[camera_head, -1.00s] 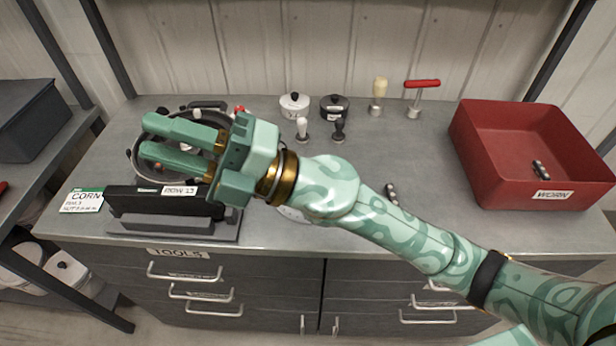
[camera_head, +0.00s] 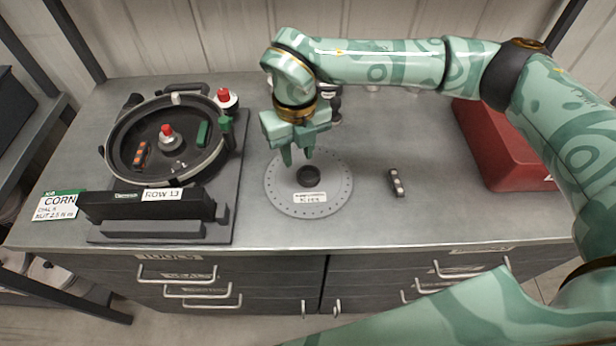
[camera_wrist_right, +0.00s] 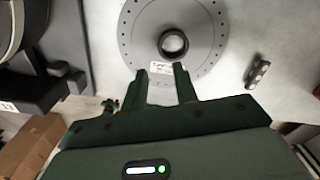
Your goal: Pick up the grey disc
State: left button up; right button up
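The grey disc (camera_head: 336,201) lies flat on the bench at the middle front. It has a ring of small holes near its rim, a dark round hub (camera_head: 309,176) and a white label (camera_head: 310,197). My right gripper (camera_head: 298,160) points down above the back part of the disc, apart from the hub. In the right wrist view the disc (camera_wrist_right: 205,60) lies beyond my two fingers (camera_wrist_right: 163,85), which are spread with a gap between them and nothing held. My left gripper is not in view.
The round seed meter housing (camera_head: 108,140) with red knobs stands at left, with a black ROW 13 block (camera_head: 100,205) in front. A small dark part (camera_head: 396,182) lies right of the disc. A red bin (camera_head: 490,150) stands at right, partly behind my arm. A CORN card (camera_head: 57,206) is at the left edge.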

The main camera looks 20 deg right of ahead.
aim_at(299, 178)
notch_tip(299, 178, down, 8)
jog(key=shift+w+d+b, duration=0.1)
jog(key=shift+w+b, duration=0.05)
jog(key=shift+b, duration=0.5)
jog(key=shift+r, duration=0.1)
grip_shut()
